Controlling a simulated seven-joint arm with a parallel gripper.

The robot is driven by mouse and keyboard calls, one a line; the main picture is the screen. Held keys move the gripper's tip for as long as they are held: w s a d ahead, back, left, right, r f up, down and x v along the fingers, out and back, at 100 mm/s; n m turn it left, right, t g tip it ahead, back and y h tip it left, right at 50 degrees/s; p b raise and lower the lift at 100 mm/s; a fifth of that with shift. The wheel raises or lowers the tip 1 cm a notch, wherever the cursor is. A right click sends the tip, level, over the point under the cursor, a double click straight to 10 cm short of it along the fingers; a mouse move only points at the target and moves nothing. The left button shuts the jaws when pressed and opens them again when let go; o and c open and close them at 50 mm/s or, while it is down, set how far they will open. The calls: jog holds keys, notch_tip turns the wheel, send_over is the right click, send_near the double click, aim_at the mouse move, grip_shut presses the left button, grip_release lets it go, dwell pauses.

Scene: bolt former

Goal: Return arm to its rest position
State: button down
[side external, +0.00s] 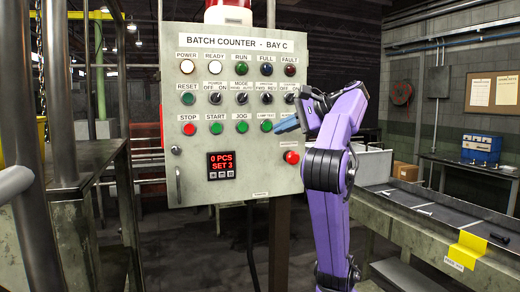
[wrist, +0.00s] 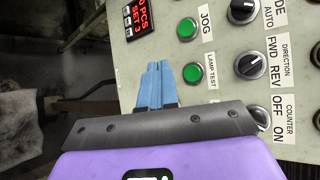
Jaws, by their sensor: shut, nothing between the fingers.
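My purple arm stands in front of the right side of the grey control panel (side external: 230,55), titled "BATCH COUNTER - BAY C". My gripper (side external: 278,128) has blue fingers and points left, close to the green lamp test button (side external: 267,126). In the wrist view the blue fingers (wrist: 159,68) lie together with nothing between them. The lamp test button (wrist: 193,73) shows just right of the fingertips. I cannot tell whether the fingers touch the panel. The display (side external: 221,165) reads "0 PCS SET 3". The power and ready lamps are pale; the others look dark or coloured.
A red mushroom button (side external: 291,157) sits at the panel's lower right, beside my arm. A conveyor (side external: 425,212) with small parts and a yellow tag (side external: 466,249) runs at the right. Metal posts and a railing (side external: 70,160) stand at the left. Open floor shows below the panel.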

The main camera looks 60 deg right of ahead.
jog(key=w+a+f+n+g+y, duration=0.2)
jog(key=a+f+n+g+y, duration=0.25)
jog(key=a+f+n, duration=0.45)
jog(key=w+a+f+n+g+y, duration=0.25)
jog(key=a+f+n+g, duration=0.3)
jog(key=a+f, duration=0.4)
jog(key=s+a+f+n+g+h, duration=0.1)
jog(key=s+a+f+n+h, duration=0.1)
jog(key=s+a+f+n, duration=0.2)
jog(key=s+a+f+n+g+h, duration=0.1)
jog(key=s+a+f+n+h, duration=0.2)
jog(key=s+f+n, duration=0.7)
jog(key=shift+s+a+f+n+g, duration=0.4)
jog(key=shift+a+f+n, duration=0.55)
jog(key=shift+n, duration=2.5)
jog(key=shift+d+f, duration=0.15)
